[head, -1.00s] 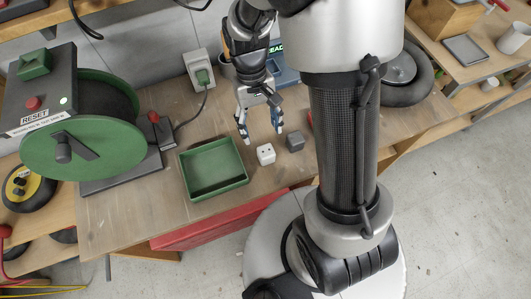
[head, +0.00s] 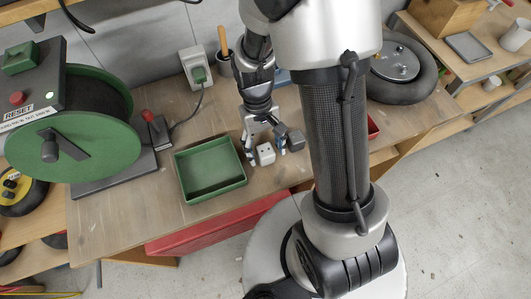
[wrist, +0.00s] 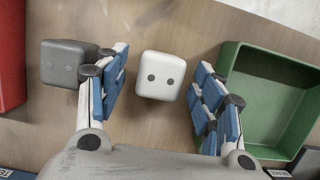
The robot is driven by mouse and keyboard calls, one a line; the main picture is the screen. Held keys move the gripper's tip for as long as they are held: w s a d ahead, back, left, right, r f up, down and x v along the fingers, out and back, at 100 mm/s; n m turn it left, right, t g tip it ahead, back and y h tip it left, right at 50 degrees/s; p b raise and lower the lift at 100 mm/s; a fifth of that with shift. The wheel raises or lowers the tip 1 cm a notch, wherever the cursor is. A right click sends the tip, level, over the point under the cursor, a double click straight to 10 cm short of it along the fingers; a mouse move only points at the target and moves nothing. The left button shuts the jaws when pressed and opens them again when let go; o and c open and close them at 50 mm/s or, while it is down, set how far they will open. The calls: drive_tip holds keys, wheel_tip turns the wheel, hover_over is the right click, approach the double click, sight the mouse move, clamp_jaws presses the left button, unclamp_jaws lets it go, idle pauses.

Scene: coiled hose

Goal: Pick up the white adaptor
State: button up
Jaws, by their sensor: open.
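The white adaptor (head: 265,153) is a small rounded cube with two dark round holes, standing on the wooden workbench. In the wrist view the white adaptor (wrist: 160,75) sits between my two open fingers, with a gap on each side. My gripper (head: 264,158) points down over it, one finger to its left and one to its right; it also shows in the wrist view (wrist: 160,100). A dark grey adaptor (head: 294,140) of the same shape stands just right of it, partly behind a finger, and in the wrist view the grey adaptor (wrist: 68,62) lies outside the left finger.
A green tray (head: 210,194) is empty and close to the left of my gripper. A large green cable reel (head: 75,148) stands farther left. A wall socket (head: 196,68) with a plug and cable is behind.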

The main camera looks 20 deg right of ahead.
drive_tip(key=c, duration=1.1)
drive_tip(key=shift+r, duration=0.15)
drive_tip(key=shift+c, duration=0.2)
